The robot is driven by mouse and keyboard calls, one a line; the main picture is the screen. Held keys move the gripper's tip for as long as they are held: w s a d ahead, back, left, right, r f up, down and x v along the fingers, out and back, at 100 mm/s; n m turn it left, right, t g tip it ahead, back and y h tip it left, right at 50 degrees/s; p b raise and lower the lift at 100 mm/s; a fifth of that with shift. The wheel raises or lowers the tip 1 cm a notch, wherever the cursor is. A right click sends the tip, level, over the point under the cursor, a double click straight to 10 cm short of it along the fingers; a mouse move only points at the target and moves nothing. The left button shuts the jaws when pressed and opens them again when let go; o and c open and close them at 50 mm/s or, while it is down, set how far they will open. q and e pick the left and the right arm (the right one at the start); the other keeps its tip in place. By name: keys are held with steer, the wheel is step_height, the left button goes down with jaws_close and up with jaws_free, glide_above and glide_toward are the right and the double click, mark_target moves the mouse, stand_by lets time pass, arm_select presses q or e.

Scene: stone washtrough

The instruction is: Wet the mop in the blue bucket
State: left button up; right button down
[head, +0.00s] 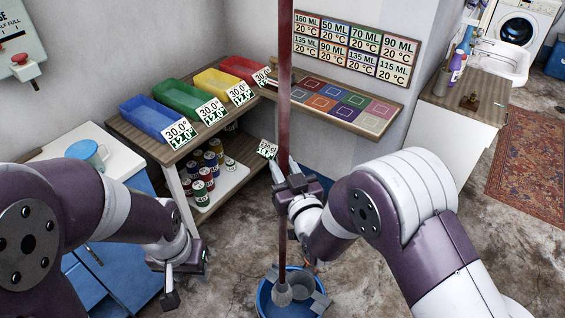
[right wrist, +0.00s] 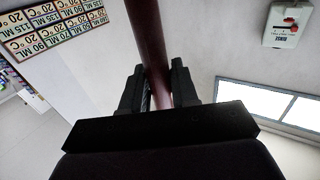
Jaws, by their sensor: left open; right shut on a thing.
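The mop's long dark red handle (head: 284,90) stands nearly upright in the middle of the head view. My right gripper (head: 292,192) is shut around the handle; the right wrist view shows the handle (right wrist: 147,35) between the two fingers (right wrist: 158,88). The mop's grey head (head: 282,293) is at the lower end, over or inside the blue bucket (head: 266,304) on the floor. I cannot tell how deep it sits or whether water is there. Grey pieces cover part of the bucket's opening. My left gripper (head: 172,290) is empty and open, left of the bucket.
A wooden shelf with blue (head: 150,118), green, yellow and red trays stands at the left, with cans (head: 205,175) below. A blue cabinet with a blue mug (head: 88,152) is at the far left. A sink (head: 500,62) and rug (head: 530,155) are at the right. Concrete floor surrounds the bucket.

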step_height(320, 180, down, 31)
steer(key=b, duration=2.6)
steer(key=shift+w+b, duration=0.15)
steer(key=shift+b, duration=0.15)
steer(key=shift+r, duration=0.15)
step_height(320, 180, up, 29)
steer(key=p, duration=2.2)
glide_above(284, 245)
steer(key=shift+w+a, duration=0.1)
steer(key=shift+w, duration=0.25)
